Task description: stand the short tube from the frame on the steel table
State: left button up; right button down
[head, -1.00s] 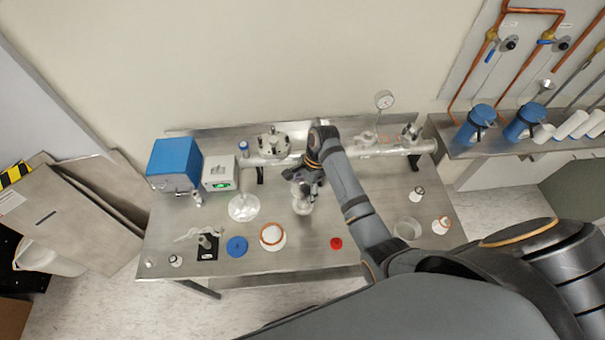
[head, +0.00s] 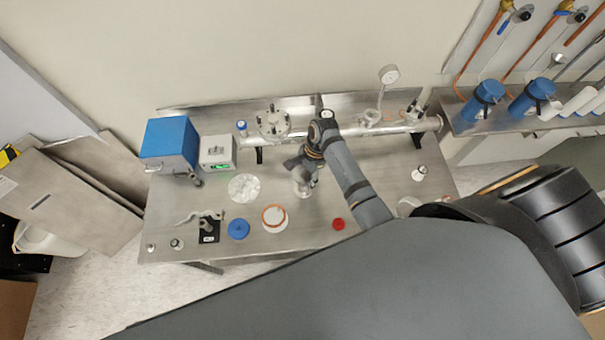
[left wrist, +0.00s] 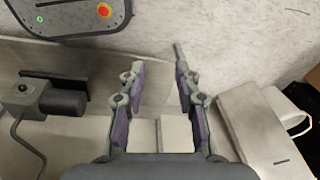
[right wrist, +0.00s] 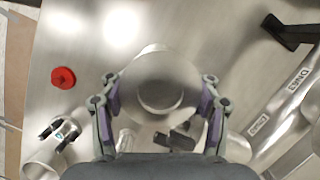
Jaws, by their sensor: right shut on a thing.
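The short tube (right wrist: 160,95), a shiny steel cylinder with a round open end, is between the fingers of my right gripper (right wrist: 160,105) in the right wrist view. The gripper is shut on it. In the head view the tube (head: 302,186) shows below my right gripper (head: 312,165), over the middle of the steel table (head: 330,190). Whether its lower end touches the tabletop is unclear. The frame (head: 355,131), a long silver pipe on black supports, runs behind it. My left gripper (left wrist: 158,100) is open and empty in the left wrist view, near grey-brown panels.
A clear round dish (head: 244,187), a blue cap (head: 239,229), a white part with an orange ring (head: 274,217) and a red cap (head: 338,224) lie around the tube. A blue box (head: 168,145) stands at left.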

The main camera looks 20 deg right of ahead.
jog(key=c, duration=0.8)
grip_release()
jog(key=shift+f, duration=0.2)
jog(key=shift+o, duration=1.4)
jog(key=shift+w, duration=0.1)
jog(key=shift+o, duration=1.1)
pick_arm(q)
jog(key=shift+s+a, duration=0.25)
jog(key=shift+s, duration=0.75)
pick_arm(e)
jog(key=shift+r, duration=0.1)
